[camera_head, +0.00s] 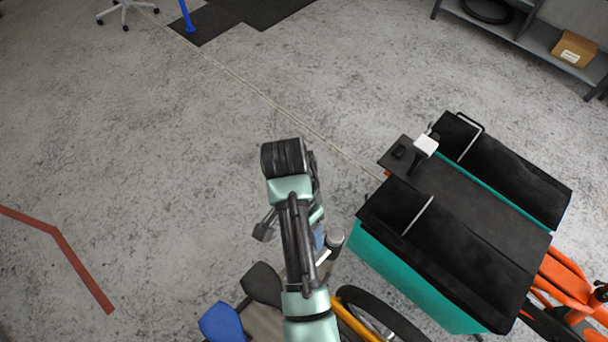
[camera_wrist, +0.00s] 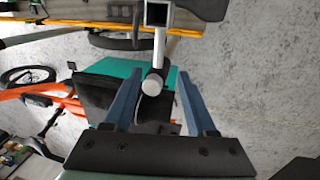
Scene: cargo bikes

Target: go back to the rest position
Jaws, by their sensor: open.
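My gripper (camera_wrist: 160,74) shows in the wrist view with its two blue-grey fingers apart. Nothing is clearly held between them. A grey post with a round pale end (camera_wrist: 153,84) appears between the fingers; I cannot tell whether it is touching them. In the head view my mint and black arm (camera_head: 298,235) reaches up from the bottom middle, left of the teal cargo box. The fingers are not clearly visible there.
The teal cargo box (camera_head: 400,277) with black covers stands close on the right, beside an orange bike (camera_head: 565,285). A bike wheel (camera_head: 380,312) and a blue part (camera_head: 221,323) are at the bottom. A shelf (camera_head: 536,38) stands far right. Floor on the left is open.

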